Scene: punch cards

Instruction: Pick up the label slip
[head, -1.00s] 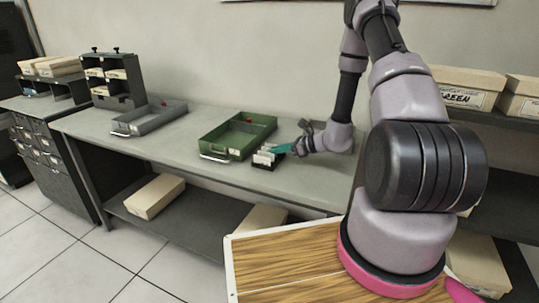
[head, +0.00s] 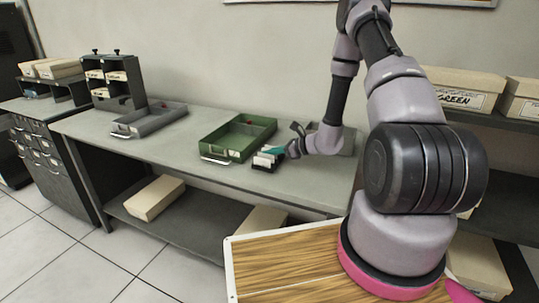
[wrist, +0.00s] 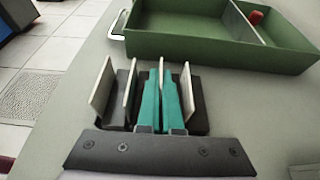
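Thin white slips stand upright in a small black rack on the grey table, seen in the wrist view (wrist: 118,112) and in the head view (head: 262,168). My gripper (wrist: 161,98) has its teal fingers down in the rack, one on each side of a slip (wrist: 161,70). The fingers are close together with that slip pinched between them, still in the rack. Other slips (wrist: 101,86) stand to the left and another (wrist: 189,88) just to the right. The lower edges of the slips are hidden. No writing on them can be read.
A green tray (head: 228,153) with a divider and a small red piece stands just behind the rack. A grey tray (head: 130,127) and a dark sorter (head: 135,90) stand farther left. The table front (head: 200,166) is clear. Cardboard boxes sit on the shelves.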

